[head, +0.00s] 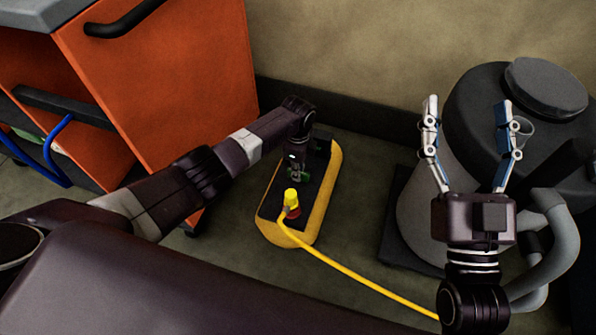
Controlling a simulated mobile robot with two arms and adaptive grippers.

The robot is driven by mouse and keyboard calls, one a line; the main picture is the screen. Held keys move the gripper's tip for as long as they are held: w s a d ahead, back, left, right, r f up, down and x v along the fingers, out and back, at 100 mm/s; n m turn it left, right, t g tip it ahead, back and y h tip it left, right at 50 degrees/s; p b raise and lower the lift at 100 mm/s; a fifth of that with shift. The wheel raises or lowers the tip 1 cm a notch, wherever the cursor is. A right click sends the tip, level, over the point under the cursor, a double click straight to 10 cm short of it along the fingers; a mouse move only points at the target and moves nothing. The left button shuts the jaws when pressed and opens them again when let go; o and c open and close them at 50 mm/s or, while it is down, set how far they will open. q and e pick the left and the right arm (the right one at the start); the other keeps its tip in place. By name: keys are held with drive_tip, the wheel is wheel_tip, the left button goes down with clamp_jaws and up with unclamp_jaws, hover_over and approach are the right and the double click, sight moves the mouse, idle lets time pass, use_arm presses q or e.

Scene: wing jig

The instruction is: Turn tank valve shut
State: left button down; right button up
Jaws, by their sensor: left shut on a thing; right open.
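A yellow unit with a black top (327,193) lies on the floor in the middle of the head view. A yellow fitting (291,198) stands near its front end, with a red part (293,212) just below it. My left gripper (297,168) reaches down over the black top, behind the yellow fitting. It is shut on a small green part (297,176), mostly hidden by the gripper; I cannot tell clearly whether this is the valve. My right gripper (468,107) points up, open and empty, in front of the grey and black machine.
A yellow hose (360,281) runs from the unit to the lower right. An orange cabinet (165,85) stands at the left. A grey and black rounded machine (470,100) stands at the right. A wall (350,50) closes off the back. Some bare floor lies right of the unit.

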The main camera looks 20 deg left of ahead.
use_arm(q)
drive_tip(key=c, duration=2)
unclamp_jaws()
wheel_tip(320, 180, up, 12)
